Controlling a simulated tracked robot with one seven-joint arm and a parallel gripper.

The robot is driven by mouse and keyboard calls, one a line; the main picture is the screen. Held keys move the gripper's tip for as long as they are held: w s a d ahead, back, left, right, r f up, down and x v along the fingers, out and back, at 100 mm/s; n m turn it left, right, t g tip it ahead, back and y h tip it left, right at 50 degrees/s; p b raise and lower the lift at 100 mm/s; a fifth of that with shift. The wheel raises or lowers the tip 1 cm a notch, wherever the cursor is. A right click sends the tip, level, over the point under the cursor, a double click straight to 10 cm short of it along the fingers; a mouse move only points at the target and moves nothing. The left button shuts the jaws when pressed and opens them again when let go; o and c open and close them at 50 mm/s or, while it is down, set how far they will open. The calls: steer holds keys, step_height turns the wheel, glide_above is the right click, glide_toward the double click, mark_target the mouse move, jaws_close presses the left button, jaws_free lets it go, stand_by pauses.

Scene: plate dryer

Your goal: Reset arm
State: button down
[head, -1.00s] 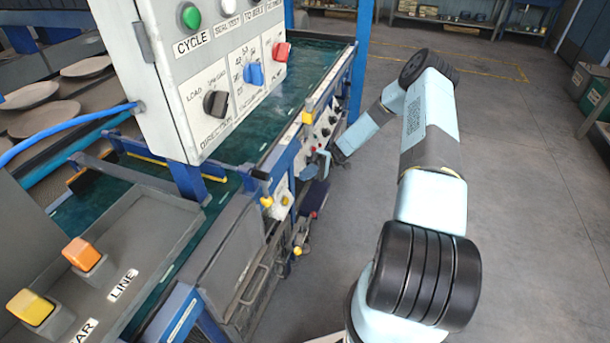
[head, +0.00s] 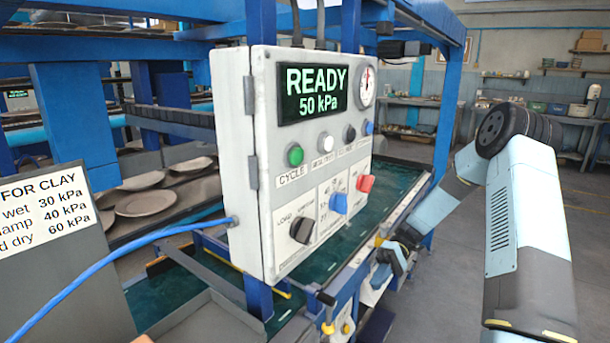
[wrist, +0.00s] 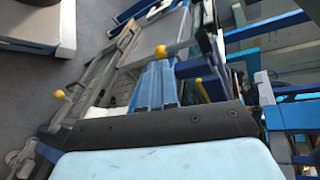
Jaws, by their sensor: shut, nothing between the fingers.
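My arm reaches in from the right in the head view, with its elbow raised and its forearm running down to the left. My gripper (head: 391,264) is beside the front rail of the machine, to the right of the control box (head: 246,160). It looks small and is partly lost against the rail. In the wrist view my gripper (wrist: 155,84) shows as two blue fingers lying together, with nothing held between them. Whether it touches the rail cannot be told.
The control box display (head: 314,92) reads READY, 50 kPa. A blue hose (head: 110,262) runs from the box's lower left. Clay plates (head: 145,204) lie on racks behind. A pressure sign (head: 45,205) stands at left. Shelves line the back wall; the floor at right is clear.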

steer(key=s+r+m+t+h, duration=0.1)
steer(key=s+r+t+h, duration=0.35)
steer(key=r, duration=0.45)
steer(key=s+r+m+t+h, duration=0.25)
steer(key=s+r, duration=0.25)
steer(key=r, duration=0.5)
steer(key=s+d+r+m+t+h, duration=0.2)
steer(key=s+r+t, duration=0.7)
steer(key=s, duration=0.6)
steer(key=shift+d+r+h, duration=0.3)
steer(key=shift+d+r, duration=0.25)
steer(key=shift+r, duration=0.55)
steer(key=shift+s, duration=0.1)
